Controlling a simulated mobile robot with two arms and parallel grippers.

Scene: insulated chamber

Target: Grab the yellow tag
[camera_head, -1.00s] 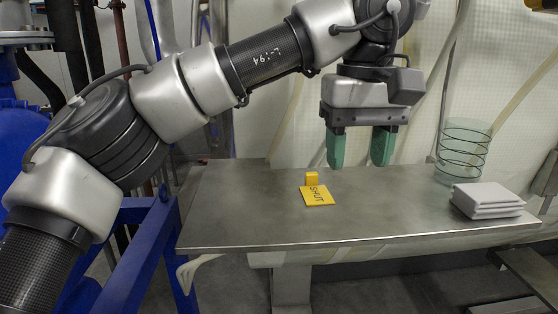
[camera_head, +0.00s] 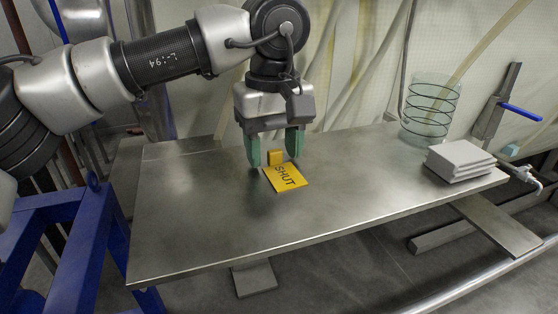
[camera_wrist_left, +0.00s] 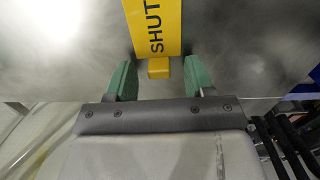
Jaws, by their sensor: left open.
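The yellow tag (camera_head: 286,178) lies flat on the metal table (camera_head: 215,220) and reads "SHUT". A small raised yellow block (camera_head: 275,157) stands at its far edge. My left gripper (camera_head: 275,160) is open, pointing down, with its green fingers on either side of the block. In the left wrist view, the tag (camera_wrist_left: 154,26) is at the top, and its yellow block (camera_wrist_left: 159,68) sits between the two fingertips of my left gripper (camera_wrist_left: 155,75), with gaps on both sides. I cannot tell how high the fingertips are above the table. My right gripper does not show.
A stack of grey folded pieces (camera_head: 460,161) lies at the table's right end. A clear ringed cylinder (camera_head: 430,108) stands behind it. A blue frame (camera_head: 75,240) stands at the left.

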